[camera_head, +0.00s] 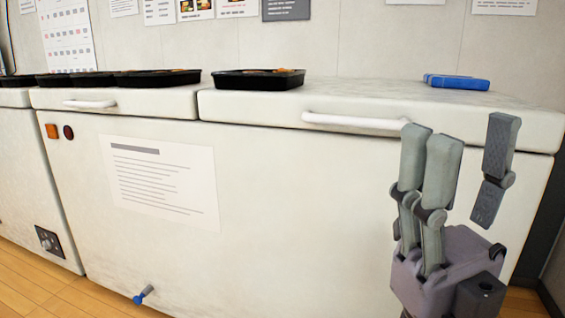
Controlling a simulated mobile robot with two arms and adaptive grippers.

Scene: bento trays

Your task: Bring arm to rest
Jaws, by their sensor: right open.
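My right gripper (468,155) is at the lower right of the head view, in front of the white chest freezer. Its fingers point up and stand apart, with nothing between them. It is below and in front of the lid's right part. My left gripper does not show. Black bento trays stand on the freezer lids: one tray (259,80) near the middle, another tray (157,79) left of it, and more at the far left. Some orange food shows at their rims.
The freezer (270,210) has white lid handles (355,122) (90,104) that stick out at the front. A blue object (456,82) lies on the right lid. The lid between it and the middle tray is clear. Wooden floor (75,300) shows at the lower left.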

